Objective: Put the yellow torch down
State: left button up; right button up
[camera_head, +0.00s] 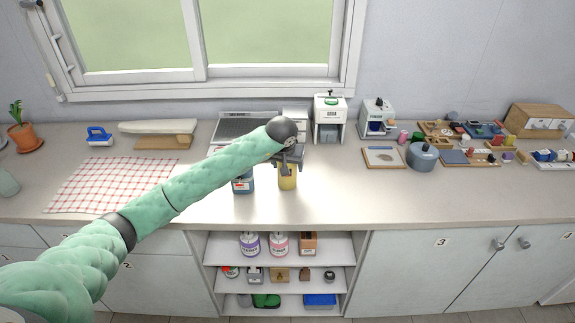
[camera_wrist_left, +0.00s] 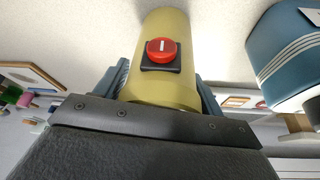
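The yellow torch (camera_head: 288,180) is upright at the middle of the counter, below my left gripper (camera_head: 289,165). In the left wrist view the torch (camera_wrist_left: 172,40) shows its red switch on a black plate and lies between the two fingers of the gripper (camera_wrist_left: 162,95). The fingers are close against its sides, so the gripper looks shut on it. The torch's base is at or very near the counter top (camera_head: 335,200); I cannot tell whether it touches. My right gripper is not in view.
A blue container (camera_head: 243,183) stands just left of the torch; it also shows in the left wrist view (camera_wrist_left: 285,55). A sink (camera_head: 240,128) and a white dispenser (camera_head: 329,120) are behind. A grey pot (camera_head: 422,157) is at right. The counter right of the torch is clear.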

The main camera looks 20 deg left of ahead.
pick_arm(q)
jog(key=shift+o, duration=1.4)
jog(key=shift+r, duration=0.15)
